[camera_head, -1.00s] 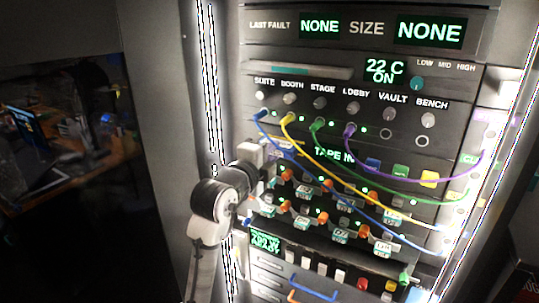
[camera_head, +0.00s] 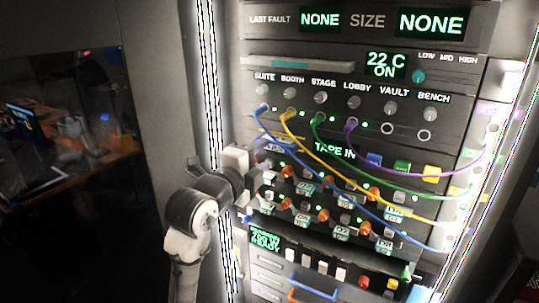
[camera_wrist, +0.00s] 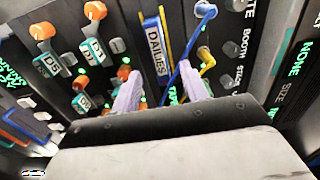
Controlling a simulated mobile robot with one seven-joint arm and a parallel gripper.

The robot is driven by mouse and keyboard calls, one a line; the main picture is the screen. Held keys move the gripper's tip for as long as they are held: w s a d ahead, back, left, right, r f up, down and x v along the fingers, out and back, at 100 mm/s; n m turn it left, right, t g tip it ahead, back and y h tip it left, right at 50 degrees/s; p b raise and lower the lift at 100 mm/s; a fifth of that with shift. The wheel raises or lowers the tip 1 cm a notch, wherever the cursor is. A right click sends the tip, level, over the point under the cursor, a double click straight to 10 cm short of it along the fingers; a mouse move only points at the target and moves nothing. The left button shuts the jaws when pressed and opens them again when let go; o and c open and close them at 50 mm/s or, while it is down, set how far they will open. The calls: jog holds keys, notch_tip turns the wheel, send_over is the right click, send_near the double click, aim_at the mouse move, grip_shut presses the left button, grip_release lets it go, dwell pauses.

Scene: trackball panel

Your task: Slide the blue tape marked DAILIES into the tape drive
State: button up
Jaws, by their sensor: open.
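The blue tape with the white DAILIES label (camera_wrist: 155,48) shows its end face in the wrist view, upright in the panel front beside the blue and yellow cables. The tape drive's display (camera_head: 335,150) reads TAPE IN in green in the head view. My gripper (camera_wrist: 160,88) is open, its two pale lilac fingers apart and empty. The tape's end lies beyond the fingertips, with a gap. In the head view my gripper (camera_head: 258,162) is at the panel's left edge, by the drive's left part. How deep the tape sits cannot be told.
Blue, yellow, green and purple cables (camera_head: 405,176) hang across the drive row. Blue, green and yellow buttons (camera_head: 402,167) sit right of the display. Orange knobs (camera_head: 322,215) stick out below. A bright light strip (camera_head: 212,90) borders the rack's left side.

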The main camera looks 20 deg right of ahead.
jog(key=b+v, duration=0.1)
jog(key=v, duration=0.7)
jog(key=shift+s+a, duration=0.1)
jog(key=shift+a, duration=0.05)
